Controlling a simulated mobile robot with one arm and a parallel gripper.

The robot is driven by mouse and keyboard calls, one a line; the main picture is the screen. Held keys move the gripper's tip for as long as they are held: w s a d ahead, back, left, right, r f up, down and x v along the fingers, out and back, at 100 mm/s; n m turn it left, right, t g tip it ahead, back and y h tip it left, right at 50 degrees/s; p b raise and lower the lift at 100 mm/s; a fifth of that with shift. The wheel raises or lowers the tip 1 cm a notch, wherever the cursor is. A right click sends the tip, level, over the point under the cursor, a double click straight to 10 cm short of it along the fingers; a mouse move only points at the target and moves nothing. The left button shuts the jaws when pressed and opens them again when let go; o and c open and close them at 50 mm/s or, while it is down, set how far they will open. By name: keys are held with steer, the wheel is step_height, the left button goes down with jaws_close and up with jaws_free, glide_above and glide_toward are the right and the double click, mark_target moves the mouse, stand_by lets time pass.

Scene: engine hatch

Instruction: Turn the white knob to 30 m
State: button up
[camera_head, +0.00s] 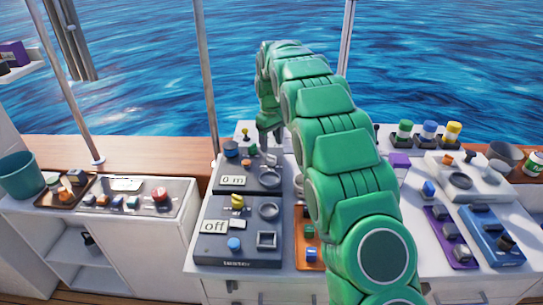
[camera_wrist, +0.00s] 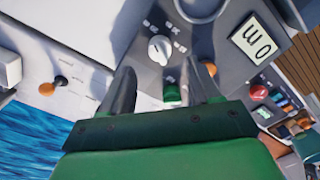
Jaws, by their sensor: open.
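The white knob (camera_wrist: 160,48) sits on a grey panel in the wrist view, with small printed marks around it that are too small to read surely. The panel's display (camera_wrist: 254,40) reads "0 m"; it also shows in the head view (camera_head: 233,181). My gripper (camera_wrist: 158,78) is open and empty, its two dark fingers pointing toward the panel on either side of the knob's line. The knob appears just beyond the fingertips, not held.
A green button (camera_wrist: 172,93) lies between my fingers' lines. A red button (camera_wrist: 258,92) is right of it. An orange knob (camera_wrist: 47,89) stands on the white surface at left. A second panel reading "off" (camera_head: 214,226) is in front. My arm hides part of the counter.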

mark_target(272, 160)
step_height(272, 160, down, 6)
steer(key=shift+f, duration=0.2)
steer(key=c, duration=1)
steer(key=shift+c, duration=0.2)
steer(key=shift+m, duration=0.4)
steer(key=m, duration=0.5)
steer(key=shift+r, duration=0.1)
steer(key=m, duration=0.5)
steer(key=shift+m, duration=0.4)
